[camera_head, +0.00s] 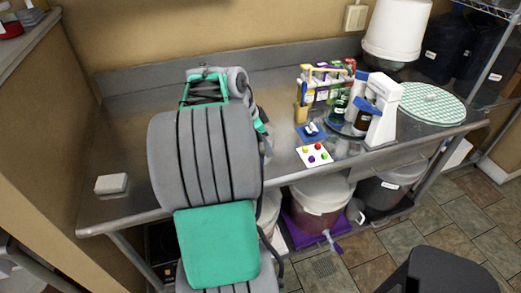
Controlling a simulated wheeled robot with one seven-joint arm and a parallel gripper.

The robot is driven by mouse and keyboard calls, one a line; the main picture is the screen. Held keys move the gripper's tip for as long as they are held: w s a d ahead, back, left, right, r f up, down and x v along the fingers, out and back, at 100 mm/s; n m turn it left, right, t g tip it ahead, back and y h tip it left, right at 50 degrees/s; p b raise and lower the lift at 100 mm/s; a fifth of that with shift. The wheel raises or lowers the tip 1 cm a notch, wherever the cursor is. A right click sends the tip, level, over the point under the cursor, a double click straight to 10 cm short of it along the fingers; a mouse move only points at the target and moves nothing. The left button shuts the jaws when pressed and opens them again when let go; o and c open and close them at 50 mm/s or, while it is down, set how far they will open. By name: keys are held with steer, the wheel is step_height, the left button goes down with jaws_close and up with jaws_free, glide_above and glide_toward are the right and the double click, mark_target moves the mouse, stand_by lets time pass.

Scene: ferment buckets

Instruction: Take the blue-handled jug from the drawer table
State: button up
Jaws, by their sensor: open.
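I make out no jug with a blue handle and no table with drawers for certain. A white upright device with blue parts (382,112) stands on the steel counter (295,86), right of the middle, but it does not look clearly like a jug. My grey and teal arm rises from the bottom of the head view and covers the left middle of the counter. I cannot make out my gripper or its fingertips.
A white block (111,184) lies on the counter's left. Bottles and boxes (325,82) stand near a white bucket (396,30) and a green checked round mat (431,103). Buckets (321,198) sit below the counter. A black seat (440,275) is at the lower right.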

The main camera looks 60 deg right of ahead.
steer(key=shift+s+d+f, duration=0.15)
steer(key=shift+f, duration=0.4)
steer(key=shift+c, duration=0.3)
jaws_close()
steer(key=shift+f, duration=0.1)
stand_by(0.6)
